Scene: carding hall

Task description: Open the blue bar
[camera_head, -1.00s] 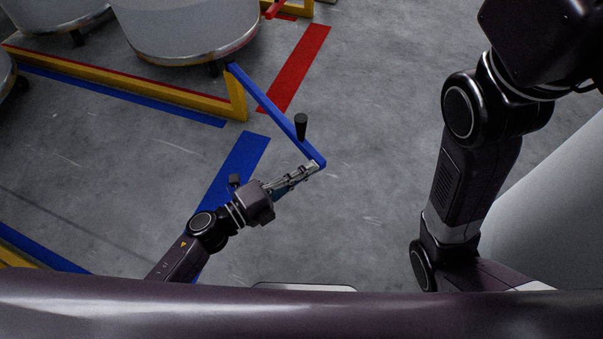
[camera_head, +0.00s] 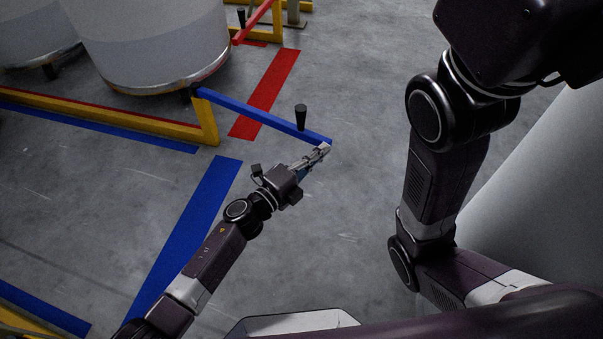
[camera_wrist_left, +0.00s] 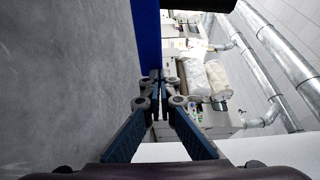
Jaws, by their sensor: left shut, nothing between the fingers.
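The blue bar (camera_head: 255,115) runs from the yellow rail's end post to a free end at the right in the head view. A black upright knob (camera_head: 301,117) stands on it near that end. My left gripper (camera_head: 323,150) is shut with nothing between its fingers. Its fingertips are at the near side of the bar's free end and look to be touching it. In the left wrist view the bar (camera_wrist_left: 147,38) rises just beyond the shut fingertips (camera_wrist_left: 160,82). My right arm is at the right of the head view, but its gripper is out of view.
A yellow rail (camera_head: 120,122) with its end post stands at the left, with large pale cans (camera_head: 150,45) behind it. Blue (camera_head: 190,235) and red (camera_head: 265,95) strips mark the floor. A pale rounded surface (camera_head: 540,180) is at the right. The floor around the bar's free end is clear.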

